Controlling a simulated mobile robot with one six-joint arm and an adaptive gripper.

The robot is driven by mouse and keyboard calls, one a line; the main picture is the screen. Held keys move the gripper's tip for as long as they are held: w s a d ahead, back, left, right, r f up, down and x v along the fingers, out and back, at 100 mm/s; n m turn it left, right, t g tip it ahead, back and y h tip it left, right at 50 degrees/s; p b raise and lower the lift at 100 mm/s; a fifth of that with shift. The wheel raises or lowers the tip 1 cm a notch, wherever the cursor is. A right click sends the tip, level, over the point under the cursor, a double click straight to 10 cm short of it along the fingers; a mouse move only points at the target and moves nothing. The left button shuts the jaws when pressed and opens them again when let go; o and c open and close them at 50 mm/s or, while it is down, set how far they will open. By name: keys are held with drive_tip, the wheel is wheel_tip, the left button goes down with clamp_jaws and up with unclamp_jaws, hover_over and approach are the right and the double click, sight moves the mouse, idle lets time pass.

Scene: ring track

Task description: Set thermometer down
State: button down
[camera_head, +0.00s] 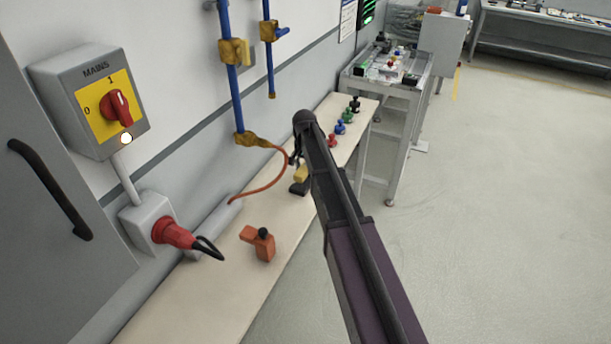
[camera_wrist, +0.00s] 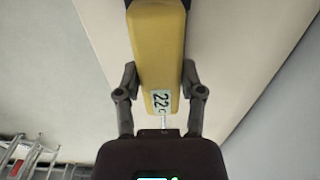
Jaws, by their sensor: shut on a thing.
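The thermometer is a yellow block (camera_wrist: 157,50) with a small display reading 22 and a dark end at the top of the wrist view. My gripper (camera_wrist: 160,75) is shut on it, one finger on each side. In the head view, the yellow thermometer (camera_head: 301,173) shows just beside the end of my arm, over the pale bench (camera_head: 205,295). My arm hides part of it and most of my gripper. I cannot tell whether the thermometer touches the bench.
An orange tool (camera_head: 263,246) with a black knob lies on the near bench. Several coloured knobbed pieces, including a red one (camera_head: 333,141), stand farther along. An orange hose (camera_head: 270,184) hangs by the wall. A red plug (camera_head: 175,234) juts out at left. Bare bench lies between.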

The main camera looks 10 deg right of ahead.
drive_tip(key=shift+f+b, duration=0.9)
drive_tip(key=shift+f, duration=0.35)
drive_tip(key=shift+f, duration=0.15)
drive_tip(key=shift+c, duration=1)
unclamp_jaws()
wheel_tip(320, 180, up, 12)
drive_tip(key=p, duration=1.2)
drive_tip(key=shift+r, duration=0.2)
drive_tip(key=s+n, duration=0.7)
drive_tip(key=s, duration=2.2)
drive_tip(key=shift+d, duration=0.2)
